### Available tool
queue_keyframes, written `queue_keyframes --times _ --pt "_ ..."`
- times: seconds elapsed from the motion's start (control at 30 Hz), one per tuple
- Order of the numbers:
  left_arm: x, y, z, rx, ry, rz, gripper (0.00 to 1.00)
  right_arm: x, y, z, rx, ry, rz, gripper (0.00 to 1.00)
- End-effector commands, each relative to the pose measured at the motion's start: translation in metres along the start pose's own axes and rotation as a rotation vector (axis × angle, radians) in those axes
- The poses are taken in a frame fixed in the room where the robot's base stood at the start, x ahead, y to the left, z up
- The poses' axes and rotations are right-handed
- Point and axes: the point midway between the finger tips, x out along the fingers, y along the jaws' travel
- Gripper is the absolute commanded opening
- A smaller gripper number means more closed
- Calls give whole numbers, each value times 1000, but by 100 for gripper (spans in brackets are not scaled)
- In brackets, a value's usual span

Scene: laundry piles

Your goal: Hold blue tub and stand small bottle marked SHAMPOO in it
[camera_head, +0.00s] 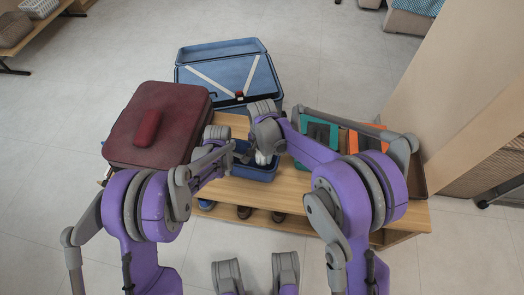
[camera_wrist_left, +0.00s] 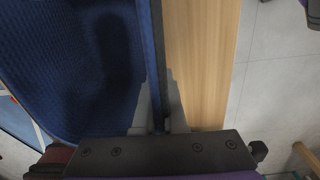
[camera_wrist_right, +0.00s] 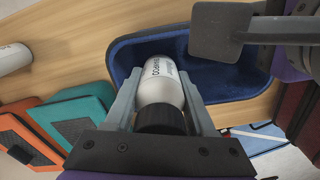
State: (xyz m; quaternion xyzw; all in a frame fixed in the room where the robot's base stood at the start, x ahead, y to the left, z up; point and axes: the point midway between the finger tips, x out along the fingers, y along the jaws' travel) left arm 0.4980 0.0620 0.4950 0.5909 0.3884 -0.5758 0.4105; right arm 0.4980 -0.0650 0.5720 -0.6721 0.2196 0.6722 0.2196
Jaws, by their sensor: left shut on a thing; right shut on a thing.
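The blue tub (camera_head: 262,174) sits on the wooden bench, partly hidden by my arms. My left gripper (camera_head: 232,150) is shut on its wall; the left wrist view shows the fingers (camera_wrist_left: 160,115) on either side of the rim (camera_wrist_left: 150,45). My right gripper (camera_wrist_right: 158,85) is shut on a small white bottle (camera_wrist_right: 161,82) with a black cap, cap toward my wrist. Its dark lettering seems to read SHAMPOO. In the right wrist view the bottle overlaps the tub (camera_wrist_right: 220,80); how deep it reaches is unclear. The bottle shows small in the head view (camera_head: 262,158).
A dark red suitcase (camera_head: 155,125) lies left on the bench (camera_head: 290,190). An open blue suitcase (camera_head: 225,70) is behind. Teal (camera_wrist_right: 85,112) and orange (camera_wrist_right: 25,125) items stand to the right in the head view.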

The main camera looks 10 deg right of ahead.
Motion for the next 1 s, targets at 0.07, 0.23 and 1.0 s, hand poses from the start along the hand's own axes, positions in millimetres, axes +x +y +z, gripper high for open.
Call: queue_keyframes --times 0.07,0.23,1.0 --pt "0 0 0 0 0 0 0 6 0 0 0 0 0 0" --pt "0 0 0 0 0 0 0 18 0 0 0 0 0 0" --pt "0 0 0 0 0 0 0 64 0 0 0 0 0 0"
